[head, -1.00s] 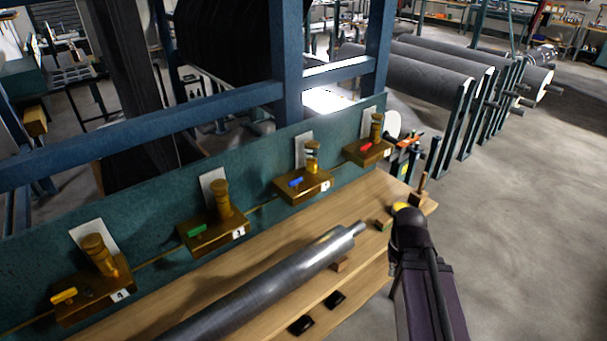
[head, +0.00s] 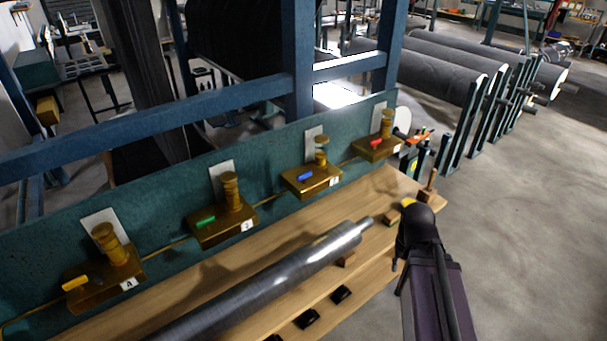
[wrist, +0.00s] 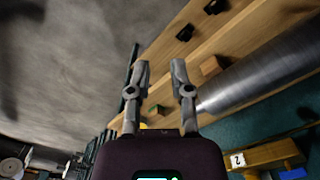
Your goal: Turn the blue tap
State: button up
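The blue tap (head: 305,176) is a small blue lever on a brass block (head: 318,186), fixed to the teal panel behind the bench. In the wrist view its blue lever (wrist: 295,173) shows at the lower right edge, partly cut off. My gripper (wrist: 160,68) is open and empty in the wrist view, its two fingers apart, with the bench beyond them. It is to the left of the blue tap there and not touching it. In the head view my arm stands right of the bench end and hides the fingers.
Similar brass blocks carry a red tap (head: 377,142), a green tap (head: 206,221) and a yellow tap (head: 75,283). A long steel roller (head: 270,280) lies on the wooden bench (head: 385,190) before them. Open floor (head: 530,220) lies to the right.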

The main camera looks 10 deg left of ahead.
jog(key=shift+o, duration=0.3)
jog(key=w+a+r+m+p, duration=0.2)
jog(key=w+a+r+p, duration=0.3)
jog(key=w, duration=0.4)
jog(key=shift+a+r, duration=0.15)
jog(key=shift+r, duration=0.1)
notch_tip(320, 180, up, 13)
jog(key=m+p, duration=0.7)
jog(key=p, duration=0.7)
send_over(304, 174)
jog(key=shift+w+r, duration=0.1)
jog(key=shift+r, duration=0.1)
jog(key=shift+f, duration=0.1)
notch_tip(304, 174, down, 14)
jog(key=b, duration=1.4)
jog(key=shift+r, duration=0.2)
jog(key=shift+c, duration=0.2)
grip_shut()
